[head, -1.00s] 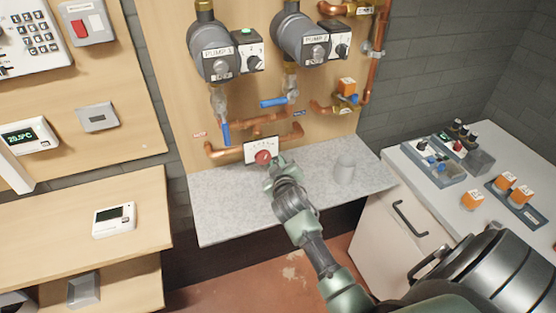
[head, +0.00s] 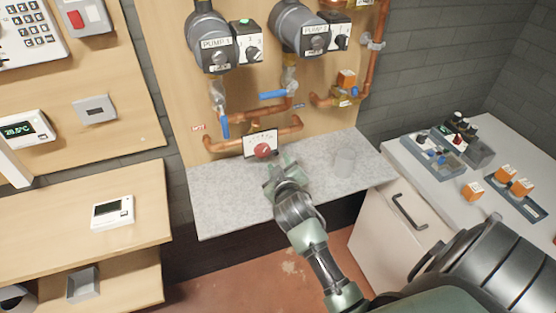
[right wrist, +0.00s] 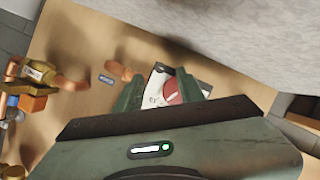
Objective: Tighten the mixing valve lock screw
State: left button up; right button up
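The mixing valve has a red knob (head: 262,150) on a white scale plate (head: 261,139), set on the copper pipe low on the wooden board. In the right wrist view the red knob (right wrist: 188,90) shows beyond the fingers, partly hidden by one of them. The lock screw cannot be made out. My right gripper (head: 279,172) is just right of and below the knob in the head view, its fingers spread. In the right wrist view the gripper (right wrist: 158,95) shows two green fingers apart with nothing held between them. My left gripper is not in view.
Blue-handled valves (head: 273,95) and pumps (head: 213,45) are above. A white cabinet (head: 385,215) with trays of parts stands at the right.

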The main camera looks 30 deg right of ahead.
jog(key=v, duration=0.2)
jog(key=shift+s+a+r, duration=0.15)
jog(key=shift+s, duration=0.15)
jog(key=s+a+f+g+y, duration=0.25)
jog(key=s+a, duration=0.25)
jog(key=s, duration=0.4)
jog(key=s+a+f+g+y, duration=0.2)
jog(key=s+a+f+g, duration=0.2)
jog(key=s, duration=0.5)
jog(key=s+a+f+g+y, duration=0.25)
jog(key=s+a+f, duration=0.2)
jog(key=s, duration=0.45)
notch_tip(320, 180, down, 26)
jog(key=s+g, duration=0.2)
jog(key=s, duration=0.1)
jog(key=s+d+f, duration=0.2)
jog(key=s+f, duration=1.2)
jog(key=s, duration=0.2)
jog(key=shift+d+f+n+g+h, duration=0.25)
jog(key=shift+f+n+g+h, duration=0.05)
jog(key=shift+g+h, duration=0.1)
